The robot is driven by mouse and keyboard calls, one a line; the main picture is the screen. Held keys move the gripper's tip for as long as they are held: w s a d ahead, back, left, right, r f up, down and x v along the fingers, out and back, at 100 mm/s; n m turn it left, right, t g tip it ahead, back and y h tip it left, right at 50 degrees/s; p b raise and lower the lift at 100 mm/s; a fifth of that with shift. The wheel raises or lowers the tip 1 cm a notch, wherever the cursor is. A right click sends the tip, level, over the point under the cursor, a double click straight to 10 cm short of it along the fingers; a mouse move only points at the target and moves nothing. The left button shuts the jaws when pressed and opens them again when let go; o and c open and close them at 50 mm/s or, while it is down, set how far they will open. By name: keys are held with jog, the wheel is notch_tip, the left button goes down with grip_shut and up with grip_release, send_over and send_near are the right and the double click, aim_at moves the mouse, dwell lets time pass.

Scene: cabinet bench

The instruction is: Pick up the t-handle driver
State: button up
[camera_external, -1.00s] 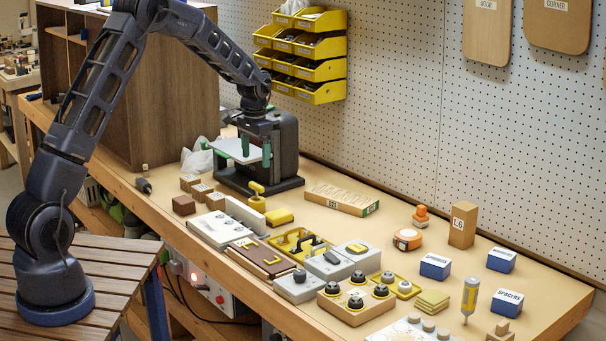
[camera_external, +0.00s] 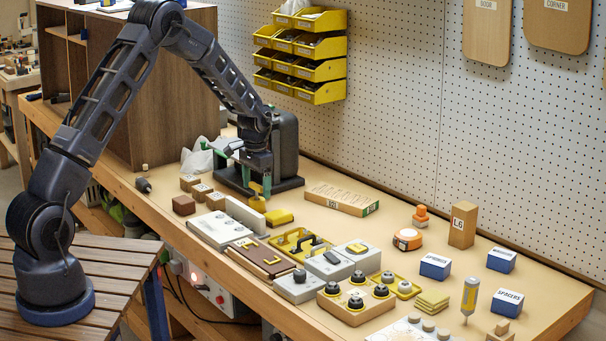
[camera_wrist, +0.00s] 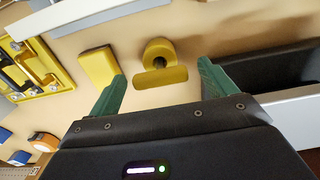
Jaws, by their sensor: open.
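The yellow t-handle driver (camera_external: 256,204) stands upright on the bench beside the black machine, its crossbar up. In the wrist view its yellow crossbar (camera_wrist: 160,77) and round yellow base lie ahead of the fingers, with a dark shaft between. My gripper (camera_external: 256,181) points down just above the driver. Its green fingers are open, and in the wrist view the gripper (camera_wrist: 162,71) has one finger to each side of the crossbar. Nothing is held. In the external view the fingers partly cover the top of the driver, so I cannot tell the exact gap.
A yellow block (camera_external: 280,217) lies close on the driver's right and shows in the wrist view (camera_wrist: 99,67). The black machine (camera_external: 287,150) stands close behind. A grey upright plate (camera_external: 245,213) is in front.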

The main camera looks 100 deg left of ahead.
jog(key=shift+f, duration=0.7)
jog(key=c, duration=1.1)
jog(key=shift+r, duration=0.1)
